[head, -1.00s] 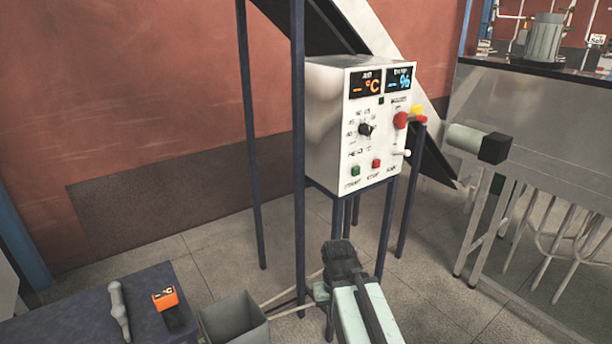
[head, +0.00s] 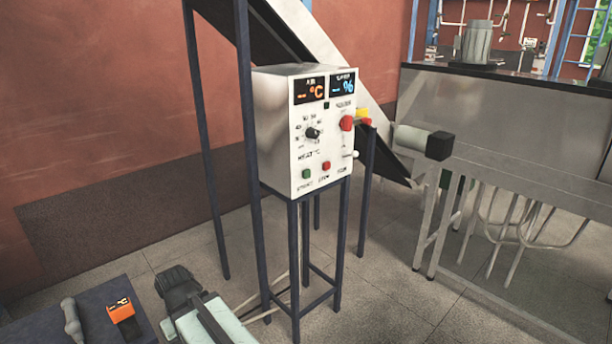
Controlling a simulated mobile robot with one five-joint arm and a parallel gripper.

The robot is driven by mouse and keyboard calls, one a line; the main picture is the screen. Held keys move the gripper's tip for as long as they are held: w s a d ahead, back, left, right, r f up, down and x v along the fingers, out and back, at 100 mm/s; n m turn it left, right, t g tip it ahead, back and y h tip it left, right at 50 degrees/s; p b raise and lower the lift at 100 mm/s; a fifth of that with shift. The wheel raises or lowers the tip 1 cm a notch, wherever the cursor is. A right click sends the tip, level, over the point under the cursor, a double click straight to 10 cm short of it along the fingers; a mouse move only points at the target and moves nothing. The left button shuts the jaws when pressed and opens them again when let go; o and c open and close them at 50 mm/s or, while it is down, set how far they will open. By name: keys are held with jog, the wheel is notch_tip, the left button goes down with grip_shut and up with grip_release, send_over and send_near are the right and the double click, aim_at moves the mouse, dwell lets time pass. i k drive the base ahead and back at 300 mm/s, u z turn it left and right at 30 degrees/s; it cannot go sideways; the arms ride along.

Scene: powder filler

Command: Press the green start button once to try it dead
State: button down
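The green start button (head: 306,174) is at the lower left of the front of a white control box (head: 285,120), which stands on dark legs. A red stop button (head: 326,166) sits right beside it. My gripper (head: 174,280) is low in the picture, left of and below the box, well apart from the button. Its dark end is seen from behind and above, so its fingers cannot be made out.
A dark table (head: 95,318) at the lower left holds an orange meter (head: 121,310) and a grey tool (head: 72,320). A dark post (head: 247,150) rises at the box's left edge.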

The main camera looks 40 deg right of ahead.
aim_at(306, 173)
jog(key=u, duration=0.1)
jog(key=i, duration=0.95)
jog(key=z, duration=0.05)
